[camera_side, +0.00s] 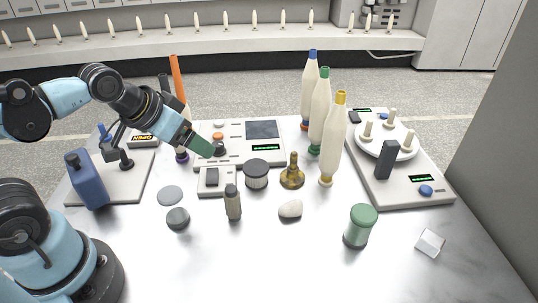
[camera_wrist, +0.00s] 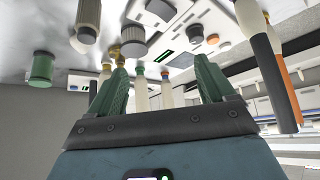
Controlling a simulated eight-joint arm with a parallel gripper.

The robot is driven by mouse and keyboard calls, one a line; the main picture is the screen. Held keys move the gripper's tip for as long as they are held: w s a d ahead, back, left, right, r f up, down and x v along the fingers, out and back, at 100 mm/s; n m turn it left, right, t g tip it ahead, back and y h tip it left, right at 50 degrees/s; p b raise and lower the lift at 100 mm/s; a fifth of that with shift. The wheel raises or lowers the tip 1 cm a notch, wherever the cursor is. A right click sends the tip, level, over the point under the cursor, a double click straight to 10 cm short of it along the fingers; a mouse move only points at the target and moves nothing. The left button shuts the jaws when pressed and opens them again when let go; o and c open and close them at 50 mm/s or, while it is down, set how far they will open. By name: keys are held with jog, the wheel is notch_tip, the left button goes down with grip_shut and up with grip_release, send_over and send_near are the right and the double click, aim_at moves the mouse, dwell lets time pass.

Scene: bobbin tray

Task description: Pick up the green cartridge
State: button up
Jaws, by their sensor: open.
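The green cartridge (camera_side: 360,226) stands upright on the grey tabletop at the front right in the side view. My gripper (camera_side: 207,148) is at the left of the middle, in front of the grey console, well apart from the cartridge. Its green fingers are spread with nothing between them in the wrist view (camera_wrist: 160,66).
Tall cream bobbins (camera_side: 333,140) with blue, green and yellow tips stand right of centre. A white box (camera_side: 430,243) is right of the cartridge.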

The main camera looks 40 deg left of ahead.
jog(key=n+g+h, duration=0.6)
jog(key=n+h, duration=0.8)
jog(key=n, duration=0.5)
send_near(363, 219)
jog(key=shift+y, duration=0.3)
jog(key=x, duration=0.3)
jog(key=w+x, duration=0.1)
jog(key=x, duration=0.3)
jog(key=f+x, duration=0.1)
jog(key=x, duration=0.2)
jog(key=shift+w+f, duration=0.25)
jog(key=shift+w, duration=0.05)
jog(key=c, duration=1.1)
jog(key=shift+r, duration=0.1)
jog(key=shift+c, duration=0.2)
